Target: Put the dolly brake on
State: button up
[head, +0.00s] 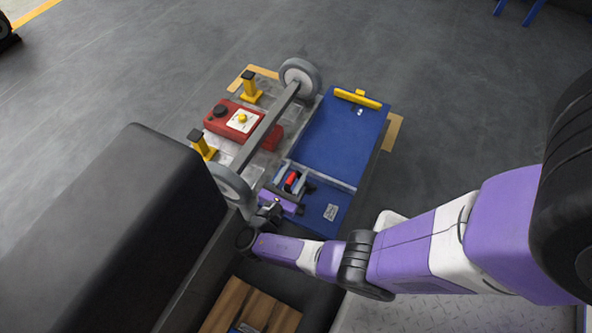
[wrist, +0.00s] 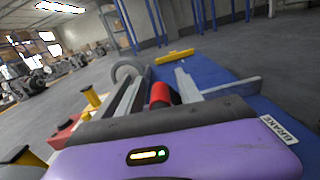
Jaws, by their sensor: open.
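The dolly (head: 339,135) is a flat blue deck in the head view; its blue surface also shows in the wrist view (wrist: 208,73). A short red brake lever (head: 291,181) stands near the deck's near left part. In the wrist view the red lever (wrist: 160,94) rises just beyond my purple gripper body, and a white BRAKE label (wrist: 279,130) lies to its right. My gripper (head: 289,177) is open, with a grey finger on either side of the red lever. Whether a finger touches it I cannot tell. The lever's base is hidden.
A grey axle bar (head: 265,127) with wheels runs close on the left. Beyond it are a red unit (head: 230,121) and yellow posts (head: 250,88). A yellow handle (head: 358,98) is at the deck's far end. A large dark block (head: 115,225) stands left; open floor lies beyond.

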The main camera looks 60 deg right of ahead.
jog(key=shift+d, duration=0.3)
grip_shut()
jog(key=shift+w, duration=0.1)
